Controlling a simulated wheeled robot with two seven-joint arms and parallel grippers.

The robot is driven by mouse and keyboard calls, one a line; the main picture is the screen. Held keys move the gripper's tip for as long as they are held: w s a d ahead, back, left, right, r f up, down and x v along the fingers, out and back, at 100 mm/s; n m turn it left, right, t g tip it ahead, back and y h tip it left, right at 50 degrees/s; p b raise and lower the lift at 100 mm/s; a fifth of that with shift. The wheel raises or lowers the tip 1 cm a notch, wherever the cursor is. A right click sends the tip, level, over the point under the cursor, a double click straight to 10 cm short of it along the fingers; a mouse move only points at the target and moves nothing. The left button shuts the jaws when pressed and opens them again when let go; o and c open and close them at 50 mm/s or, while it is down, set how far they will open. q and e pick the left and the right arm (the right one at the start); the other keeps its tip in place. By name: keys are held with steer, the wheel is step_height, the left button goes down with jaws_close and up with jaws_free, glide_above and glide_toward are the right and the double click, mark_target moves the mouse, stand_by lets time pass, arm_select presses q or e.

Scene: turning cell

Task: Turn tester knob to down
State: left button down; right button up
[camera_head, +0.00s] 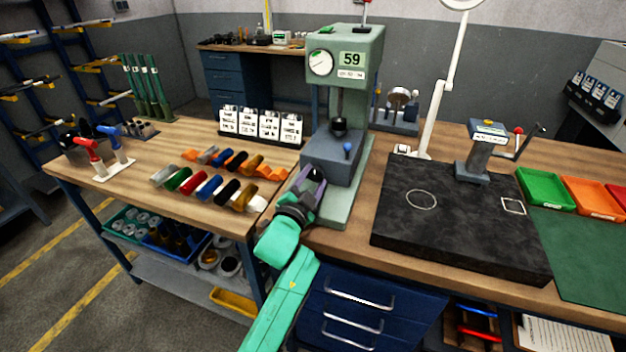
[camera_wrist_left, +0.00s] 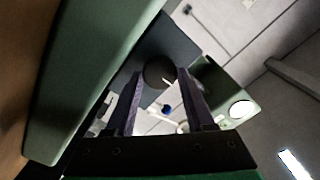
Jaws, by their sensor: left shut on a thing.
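The tester (camera_head: 343,60) is a pale green machine with a round dial, a "59" plate and a blue-grey block at its middle. My left gripper (camera_head: 311,180) is at the lower front left of that block. In the left wrist view my left gripper (camera_wrist_left: 160,78) has its two purple fingers on either side of a dark round knob (camera_wrist_left: 159,70), shut on it. In the head view the fingers mostly hide this knob. A small blue ball (camera_head: 347,147) sits on the block's right side, apart from the fingers. My right gripper is out of view.
Several coloured cylindrical parts (camera_head: 209,188) lie on the bench left of my left arm. Labelled white cards (camera_head: 262,125) stand behind them. A dark slab (camera_head: 450,215) lies to the right of the tester, with a green tray (camera_head: 545,188) beyond it.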

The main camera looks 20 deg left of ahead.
arm_select(q)
steer(key=shift+c, duration=1.4)
jaws_free()
steer(key=s+b, duration=0.2)
steer(key=s, duration=1.2)
steer(key=shift+s+a, duration=0.3)
steer(key=shift+a, duration=0.15)
steer(key=shift+f, duration=0.1)
